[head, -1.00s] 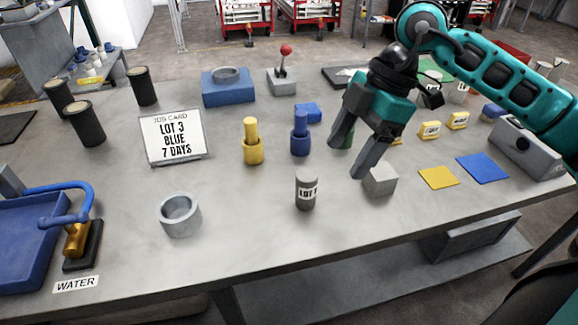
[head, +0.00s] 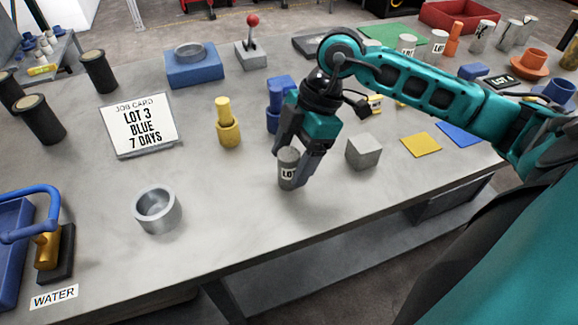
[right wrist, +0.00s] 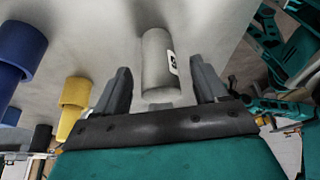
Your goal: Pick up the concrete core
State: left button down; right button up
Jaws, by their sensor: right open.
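The concrete core (head: 288,168) is a small grey cylinder with a white "LOT" label, standing upright on the table. My right gripper (head: 292,174) is lowered at the core with its fingers open, one on each side of it. In the right wrist view the core (right wrist: 158,65) shows between the two spread fingers of the right gripper (right wrist: 160,92), with a gap on both sides. Part of the label is hidden by a finger in the head view.
A grey cube (head: 363,151) stands just right of the gripper. A blue stepped cylinder (head: 279,95) is close behind it, and a yellow one (head: 227,125) stands to the left. A grey ring cup (head: 157,210) is at front left.

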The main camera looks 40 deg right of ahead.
aim_at(279, 184)
jog(key=shift+x, duration=1.55)
jog(key=shift+c, duration=0.3)
jog(key=shift+r, duration=0.1)
jog(key=c, duration=1.2)
jog(key=shift+o, duration=0.2)
